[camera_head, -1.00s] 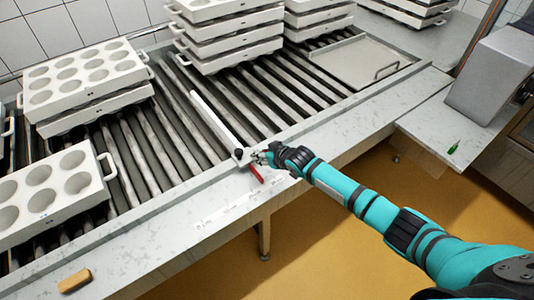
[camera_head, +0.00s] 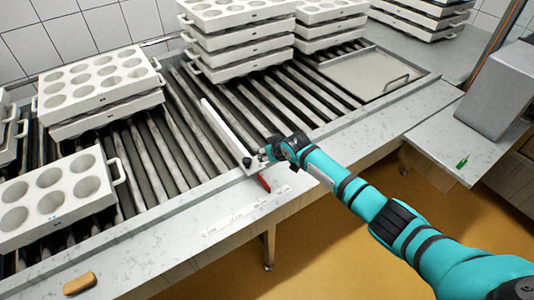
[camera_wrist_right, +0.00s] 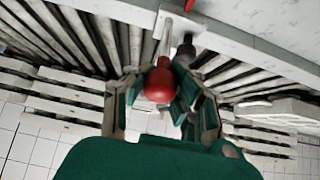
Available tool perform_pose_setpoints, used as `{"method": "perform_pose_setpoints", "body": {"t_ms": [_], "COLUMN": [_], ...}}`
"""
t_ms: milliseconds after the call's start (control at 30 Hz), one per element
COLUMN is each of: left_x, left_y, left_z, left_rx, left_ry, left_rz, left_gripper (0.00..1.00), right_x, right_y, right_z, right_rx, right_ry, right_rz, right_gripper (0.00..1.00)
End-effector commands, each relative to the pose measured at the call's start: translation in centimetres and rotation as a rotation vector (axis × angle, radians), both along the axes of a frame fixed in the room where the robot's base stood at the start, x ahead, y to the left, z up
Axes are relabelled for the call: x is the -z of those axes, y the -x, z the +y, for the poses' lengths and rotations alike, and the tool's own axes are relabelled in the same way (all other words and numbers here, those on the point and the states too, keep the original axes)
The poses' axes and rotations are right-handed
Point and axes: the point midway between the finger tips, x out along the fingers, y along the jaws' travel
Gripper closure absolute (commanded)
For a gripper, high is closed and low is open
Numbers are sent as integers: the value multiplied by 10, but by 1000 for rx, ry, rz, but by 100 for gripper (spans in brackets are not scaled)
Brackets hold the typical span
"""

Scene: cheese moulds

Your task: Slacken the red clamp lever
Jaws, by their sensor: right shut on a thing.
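My right gripper (camera_head: 266,154) is at that end of the bar, just above the visible red part. In the right wrist view, the lever's round red knob (camera_wrist_right: 160,84) sits between the fingers of my right gripper (camera_wrist_right: 163,95), which is shut on it. A pale rod runs up from the knob. My left gripper is out of view.
White mould trays (camera_head: 60,196) lie on the rollers at left, with stacks (camera_head: 240,50) at the back. A flat tray with a handle (camera_head: 360,75) is at the back right. A wooden block (camera_head: 79,284) and a small green item (camera_head: 462,163) lie on metal surfaces.

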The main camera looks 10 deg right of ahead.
Motion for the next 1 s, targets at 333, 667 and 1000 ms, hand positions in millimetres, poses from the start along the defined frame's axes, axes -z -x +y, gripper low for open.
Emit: {"method": "perform_pose_setpoints", "body": {"t_ms": [333, 667, 1000], "left_x": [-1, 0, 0], "left_y": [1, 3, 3], "left_z": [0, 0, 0], "left_rx": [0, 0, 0], "left_ry": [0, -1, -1], "left_rz": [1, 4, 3], "left_gripper": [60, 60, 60], "right_x": [-12, -6, -25], "right_y": [-6, -4, 15], "right_z": [4, 2, -6], "right_rx": [-3, -2, -3], "right_ry": [-12, -6, -4], "right_rz": [-26, -15, -16], "right_gripper": [64, 50, 50]}}
